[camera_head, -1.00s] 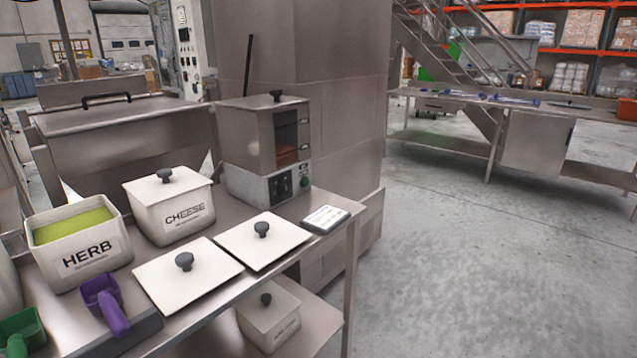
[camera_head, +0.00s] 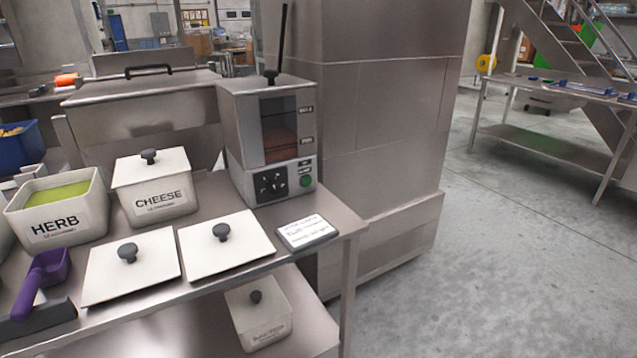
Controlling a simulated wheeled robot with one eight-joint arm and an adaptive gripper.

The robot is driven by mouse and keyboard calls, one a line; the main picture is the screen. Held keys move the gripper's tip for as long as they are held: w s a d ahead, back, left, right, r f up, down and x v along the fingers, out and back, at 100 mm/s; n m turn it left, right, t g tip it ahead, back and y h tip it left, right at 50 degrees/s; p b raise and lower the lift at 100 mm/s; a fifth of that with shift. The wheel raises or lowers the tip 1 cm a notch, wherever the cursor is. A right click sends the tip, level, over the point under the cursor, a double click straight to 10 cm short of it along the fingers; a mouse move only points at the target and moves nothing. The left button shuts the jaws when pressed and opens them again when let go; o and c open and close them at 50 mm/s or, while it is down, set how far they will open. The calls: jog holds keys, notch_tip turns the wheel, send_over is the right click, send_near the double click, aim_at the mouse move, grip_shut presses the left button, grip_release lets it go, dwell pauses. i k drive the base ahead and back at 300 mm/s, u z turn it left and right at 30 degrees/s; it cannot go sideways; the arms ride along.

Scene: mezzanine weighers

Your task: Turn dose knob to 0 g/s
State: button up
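The dosing machine (camera_head: 238,125) is a steel box with a dark front window, standing at the back right of the steel bench. A black knob (camera_head: 270,184) sits on its lower front panel, left of a green round button (camera_head: 306,181). The markings around the knob are too small to read, so I cannot tell its setting. A thin black rod rises from the black fitting on the machine's top. My gripper is not in view.
The bench holds an open HERB bin (camera_head: 57,222), a lidded CHEESE bin (camera_head: 155,200), two loose white lids (camera_head: 132,277) (camera_head: 226,257), a purple scoop (camera_head: 42,275) and a small sign (camera_head: 307,232). Another lidded bin (camera_head: 260,320) stands below. The floor at right is clear.

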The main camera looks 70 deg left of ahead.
aim_at(272, 186)
jog(key=i, duration=1.05)
jog(key=u, duration=3.35)
